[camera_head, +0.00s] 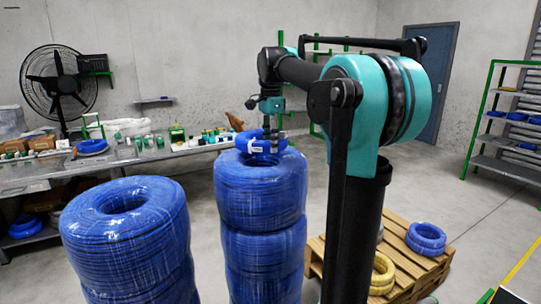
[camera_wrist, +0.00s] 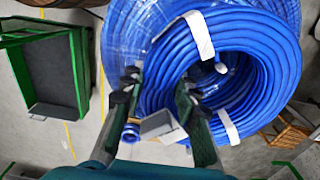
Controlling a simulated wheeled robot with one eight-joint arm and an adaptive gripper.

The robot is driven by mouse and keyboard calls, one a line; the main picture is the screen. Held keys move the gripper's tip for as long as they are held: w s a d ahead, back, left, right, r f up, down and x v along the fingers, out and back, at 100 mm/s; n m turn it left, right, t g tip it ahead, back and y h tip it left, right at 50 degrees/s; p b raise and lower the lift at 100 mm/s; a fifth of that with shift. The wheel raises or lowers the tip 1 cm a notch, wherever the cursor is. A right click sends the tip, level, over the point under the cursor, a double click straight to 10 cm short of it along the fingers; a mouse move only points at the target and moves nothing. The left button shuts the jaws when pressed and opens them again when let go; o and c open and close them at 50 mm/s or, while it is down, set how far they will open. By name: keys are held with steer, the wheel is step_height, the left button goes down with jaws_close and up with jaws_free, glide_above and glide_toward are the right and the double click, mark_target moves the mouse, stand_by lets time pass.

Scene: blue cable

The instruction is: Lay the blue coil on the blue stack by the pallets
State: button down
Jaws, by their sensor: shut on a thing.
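The blue coil (camera_head: 243,143), a small ring of cable with white tape bands, is at the top of the middle blue stack (camera_head: 262,195). My gripper (camera_head: 272,138) points down and is shut on the coil's near side. In the wrist view my gripper (camera_wrist: 160,84) has its fingers at the left part of the coil (camera_wrist: 262,38), and the wrapped top of the stack (camera_wrist: 122,42) shows beneath it. The coil overlaps the stack's top; I cannot tell if it rests fully on it. The pallets (camera_head: 402,275) stand right of the stack.
A second blue stack (camera_head: 125,235) stands close on the left. A blue coil (camera_head: 426,236) and a yellow coil (camera_head: 382,272) lie on the pallets. A cluttered workbench (camera_head: 100,165) runs behind. A metal shelf (camera_head: 510,125) stands at right, with open floor before it.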

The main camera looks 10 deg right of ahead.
steer(key=shift+f, duration=2.15)
steer(key=c, duration=1.2)
jaws_free()
steer(key=shift+o, duration=0.2)
steer(key=shift+r, duration=0.15)
step_height(320, 180, up, 12)
steer(key=shift+s+f, duration=0.1)
